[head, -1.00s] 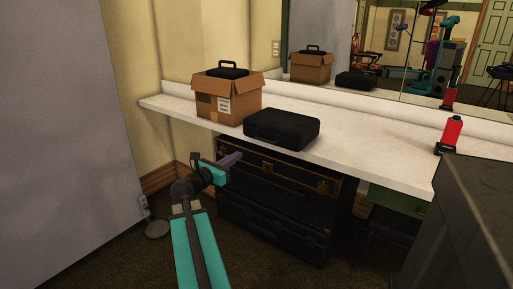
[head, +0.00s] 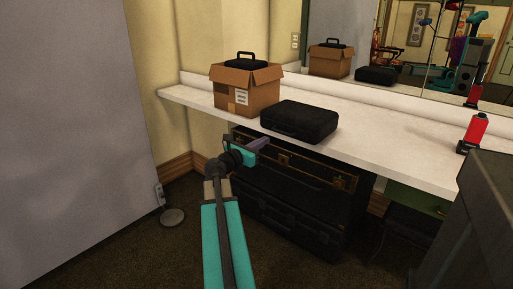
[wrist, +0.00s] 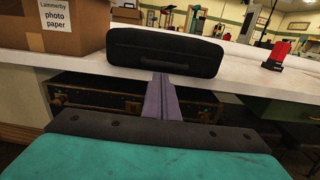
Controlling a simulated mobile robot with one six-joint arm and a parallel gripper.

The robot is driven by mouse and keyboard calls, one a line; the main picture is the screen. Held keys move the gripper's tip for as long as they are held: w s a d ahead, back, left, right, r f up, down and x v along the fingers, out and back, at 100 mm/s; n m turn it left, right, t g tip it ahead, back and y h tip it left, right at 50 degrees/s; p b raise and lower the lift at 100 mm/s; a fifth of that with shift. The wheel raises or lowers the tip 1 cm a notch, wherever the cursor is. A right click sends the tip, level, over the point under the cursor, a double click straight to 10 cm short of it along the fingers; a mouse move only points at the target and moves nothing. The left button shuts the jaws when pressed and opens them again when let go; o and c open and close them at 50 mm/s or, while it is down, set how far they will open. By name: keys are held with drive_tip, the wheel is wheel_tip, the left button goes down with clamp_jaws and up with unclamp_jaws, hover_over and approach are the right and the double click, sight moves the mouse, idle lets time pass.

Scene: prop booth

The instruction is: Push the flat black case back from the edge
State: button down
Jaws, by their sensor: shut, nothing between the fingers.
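The flat black case (head: 300,120) lies on the white counter (head: 385,152), its handle side at the front edge. In the wrist view the case (wrist: 165,50) is straight ahead, with its handle facing me. My gripper (head: 262,142) is in front of the counter edge, just below and left of the case in the head view. Its purple fingers (wrist: 161,82) are shut and empty, and point at the case just under the handle. I cannot tell whether the tips touch it.
An open cardboard box (head: 246,92) holding a black case stands left on the counter. A red bottle-like object (head: 472,133) stands at the right. Large dark trunks (head: 290,195) sit under the counter. A mirror (head: 420,60) lines the back. Bare counter lies right of the case.

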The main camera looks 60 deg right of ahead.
drive_tip(key=b+x, duration=0.1)
drive_tip(key=x, duration=0.6)
drive_tip(key=shift+d, duration=0.1)
idle(0.4)
